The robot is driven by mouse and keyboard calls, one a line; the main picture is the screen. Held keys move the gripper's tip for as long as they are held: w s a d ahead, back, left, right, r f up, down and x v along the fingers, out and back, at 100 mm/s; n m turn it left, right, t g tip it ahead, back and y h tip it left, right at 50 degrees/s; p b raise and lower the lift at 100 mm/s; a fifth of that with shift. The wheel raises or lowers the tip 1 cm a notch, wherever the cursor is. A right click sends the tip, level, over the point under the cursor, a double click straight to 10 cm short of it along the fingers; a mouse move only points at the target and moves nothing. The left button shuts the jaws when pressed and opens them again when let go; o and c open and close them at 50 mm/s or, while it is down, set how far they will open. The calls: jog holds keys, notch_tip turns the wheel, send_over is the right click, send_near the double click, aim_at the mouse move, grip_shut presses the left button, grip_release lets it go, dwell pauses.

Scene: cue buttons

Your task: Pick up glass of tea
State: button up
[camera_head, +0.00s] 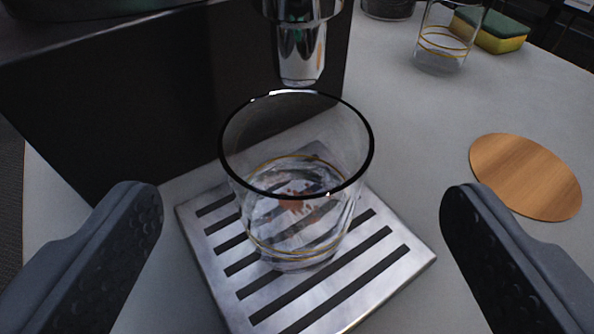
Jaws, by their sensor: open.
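A clear glass (297,200) with thin gold bands stands upright on a slotted metal drip tray (400,255), under a chrome spout (299,55). A small reddish patch shows through the glass near its bottom; I cannot tell how much liquid is inside. My gripper (300,225) is open, with one dark finger to the left of the glass and one to the right. Neither finger touches the glass, and there is a clear gap on both sides.
A dark machine body (180,100) stands behind and left of the glass. A round wooden coaster (525,176) lies at the right. A second gold-banded glass (443,40) and a green and yellow sponge (492,30) are at the back right. The grey surface between is clear.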

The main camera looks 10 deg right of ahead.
aim_at(295, 206)
jog(key=shift+f+b+x, duration=0.2)
jog(key=shift+b+x, duration=0.15)
jog(key=shift+x, duration=0.8)
jog(key=shift+f+b+x, duration=0.25)
jog(key=shift+b+x, duration=0.1)
jog(key=shift+x, duration=0.8)
jog(key=shift+w, duration=0.25)
jog(key=shift+c, duration=0.3)
jog(key=c, duration=1.3)
jog(key=shift+o, duration=0.2)
jog(key=shift+r, duration=0.2)
jog(key=shift+r+p, duration=0.35)
jog(key=shift+r, duration=0.35)
jog(key=s+a+b, duration=0.4)
jog(key=s+b, duration=0.3)
jog(key=s, duration=1)
jog(key=shift+b, duration=0.4)
